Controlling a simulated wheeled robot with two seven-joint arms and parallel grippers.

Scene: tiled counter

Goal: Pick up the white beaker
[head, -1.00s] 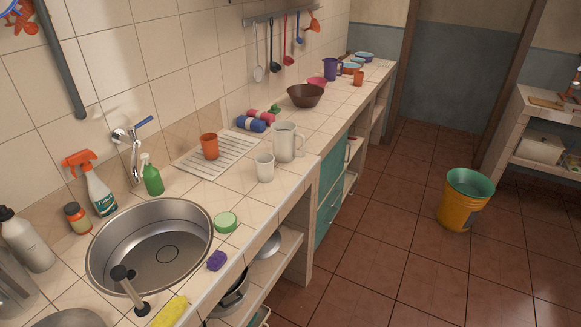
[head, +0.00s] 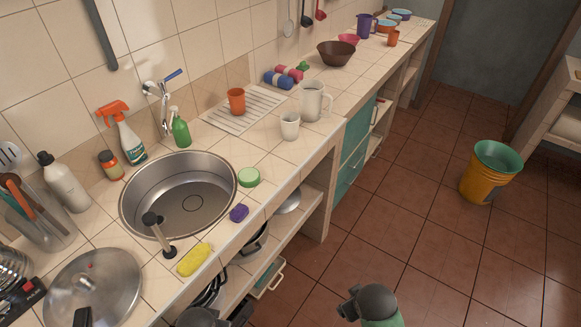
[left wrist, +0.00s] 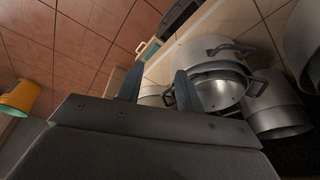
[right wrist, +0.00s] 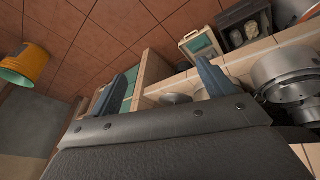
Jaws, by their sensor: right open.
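The white beaker (head: 290,125) stands upright on the tiled counter (head: 270,155), near its front edge. It is a small handleless cup, in front of a larger white jug (head: 314,100) with a handle. The beaker is not visible in either wrist view. My left gripper (left wrist: 158,84) shows in the left wrist view with its fingers apart and nothing between them; cookware on the lower shelf is beyond it. My right gripper (right wrist: 162,80) is open and empty in the right wrist view. In the head view, arm parts show at the bottom, but no fingertips are clear.
An orange cup (head: 236,101) stands on a white drying rack (head: 243,119) behind the beaker. Pots fill the shelf below. A yellow bucket (head: 478,185) stands on the floor.

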